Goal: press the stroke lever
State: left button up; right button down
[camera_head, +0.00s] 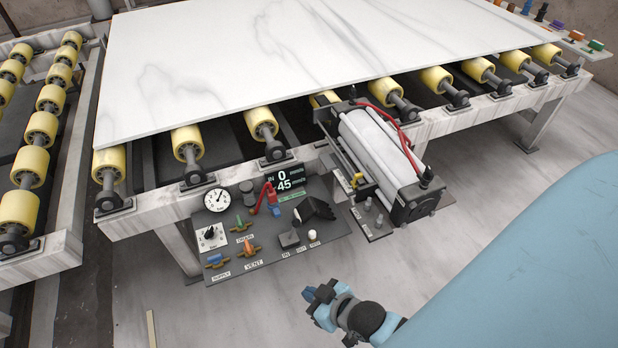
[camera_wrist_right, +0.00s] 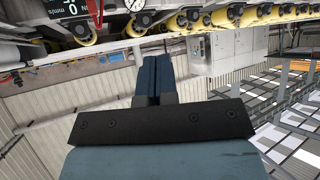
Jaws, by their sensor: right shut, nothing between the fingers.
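The control panel (camera_head: 330,238) is fixed to the front of the roller table. A black-handled lever (camera_head: 316,209) stands at its right side, behind small labels reading IN and OUT; it looks like the stroke lever, though no label names it so. My right gripper (camera_head: 314,296) is in front of and below the panel, apart from the lever. In the right wrist view its blue fingers (camera_wrist_right: 153,76) are together and empty, and the lever cannot be made out there. My left gripper is not in view.
Beside the lever stand a grey cylinder (camera_head: 378,150) with a red hose, a red-handled valve (camera_head: 266,196), a display (camera_head: 284,178) and a gauge (camera_head: 218,200). Orange vent (camera_head: 250,246) and blue supply (camera_head: 215,259) handles sit lower left. A white slab (camera_head: 240,60) lies on rollers.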

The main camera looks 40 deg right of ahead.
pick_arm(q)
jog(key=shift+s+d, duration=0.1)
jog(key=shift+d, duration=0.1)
pick_arm(e)
jog(key=shift+d, duration=0.25)
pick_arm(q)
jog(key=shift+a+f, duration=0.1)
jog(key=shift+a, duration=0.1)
pick_arm(e)
jog(key=shift+a, duration=0.25)
